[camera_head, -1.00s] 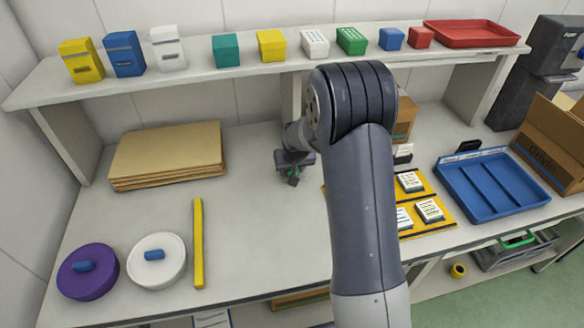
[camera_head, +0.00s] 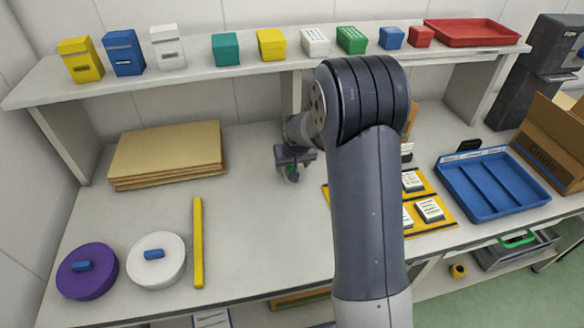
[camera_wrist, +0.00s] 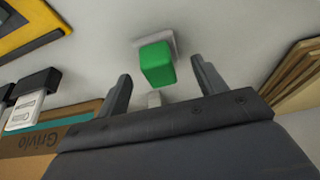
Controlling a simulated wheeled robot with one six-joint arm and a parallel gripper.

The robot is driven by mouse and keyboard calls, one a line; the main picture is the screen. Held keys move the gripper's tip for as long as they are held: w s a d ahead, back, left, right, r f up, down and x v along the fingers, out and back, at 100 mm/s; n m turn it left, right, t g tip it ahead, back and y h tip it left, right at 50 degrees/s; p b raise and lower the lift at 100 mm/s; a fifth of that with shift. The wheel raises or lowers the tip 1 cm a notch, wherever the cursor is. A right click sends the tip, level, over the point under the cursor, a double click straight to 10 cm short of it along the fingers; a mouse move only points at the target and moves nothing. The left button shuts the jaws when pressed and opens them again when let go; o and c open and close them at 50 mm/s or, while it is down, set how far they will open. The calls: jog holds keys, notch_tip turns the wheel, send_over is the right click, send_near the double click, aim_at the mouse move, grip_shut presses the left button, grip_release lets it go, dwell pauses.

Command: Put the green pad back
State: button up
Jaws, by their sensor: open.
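The green pad (camera_wrist: 156,63) is a small green block on a pale grey base, standing on the table top. It shows ahead of my gripper (camera_wrist: 161,72), roughly in line with the gap between the two fingers. The fingers are apart and nothing is held. In the head view my gripper (camera_head: 292,166) is low over the back middle of the table. Only a bit of green shows there, mostly hidden by the fingers. I cannot tell whether the fingers reach beside the pad.
Brown boards (camera_head: 168,152) lie left of my gripper. A yellow mat (camera_head: 441,216) with white cards and a blue tray (camera_head: 492,184) are at the right. The shelf (camera_head: 200,72) overhead bears several coloured boxes. Open table lies in front of my gripper.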

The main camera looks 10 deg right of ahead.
jog(key=v, duration=0.9)
jog(key=shift+r+b, duration=0.3)
jog(key=shift+b, duration=0.1)
jog(key=shift+s, duration=0.1)
